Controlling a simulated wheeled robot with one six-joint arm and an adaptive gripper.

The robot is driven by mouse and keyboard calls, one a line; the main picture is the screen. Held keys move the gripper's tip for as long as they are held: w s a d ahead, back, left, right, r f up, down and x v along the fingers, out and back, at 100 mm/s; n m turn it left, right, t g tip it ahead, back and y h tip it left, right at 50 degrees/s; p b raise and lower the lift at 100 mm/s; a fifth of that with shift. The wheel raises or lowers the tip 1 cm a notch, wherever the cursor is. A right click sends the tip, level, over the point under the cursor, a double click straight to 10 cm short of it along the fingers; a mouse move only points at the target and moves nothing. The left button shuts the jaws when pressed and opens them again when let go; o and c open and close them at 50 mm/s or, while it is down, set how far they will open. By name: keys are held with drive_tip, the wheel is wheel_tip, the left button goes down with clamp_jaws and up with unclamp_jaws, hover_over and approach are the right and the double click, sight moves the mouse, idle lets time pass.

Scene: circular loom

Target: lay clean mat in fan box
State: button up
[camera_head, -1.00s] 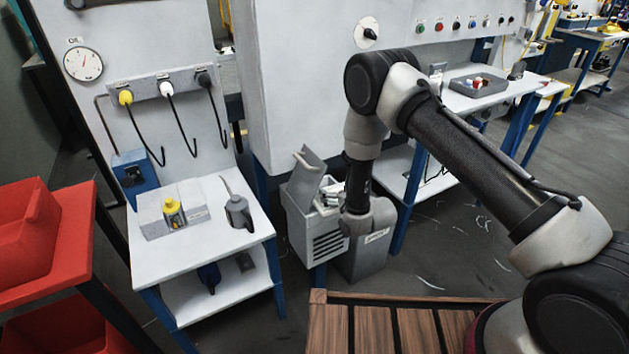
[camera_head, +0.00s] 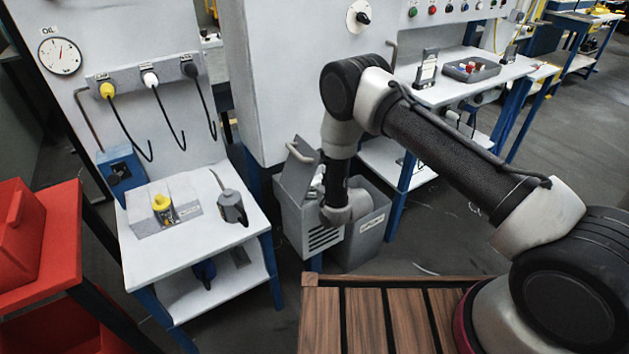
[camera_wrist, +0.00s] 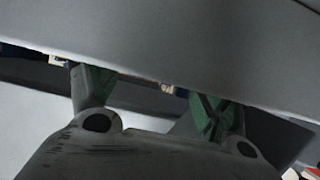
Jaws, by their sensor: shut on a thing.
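The fan box (camera_head: 293,215) is a grey box with a slotted front and its lid (camera_head: 297,170) tilted up. It stands beside the small white table in the head view. My wrist is over the box's right side, and the fingers are hidden there. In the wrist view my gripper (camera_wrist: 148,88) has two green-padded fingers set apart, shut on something. Its shape is not clear; I take it to be the clean mat. A broad grey surface (camera_wrist: 170,35) fills the top of that view, close to the fingertips.
A grey open bin (camera_head: 372,245) stands right against the fan box. The white table (camera_head: 150,262) at left holds a grey block with a yellow knob (camera_head: 161,203) and an oil can (camera_head: 231,206). A red crate (camera_head: 20,235) is far left. A wooden deck (camera_head: 372,318) is in front.

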drive_tip(key=shift+f, duration=0.55)
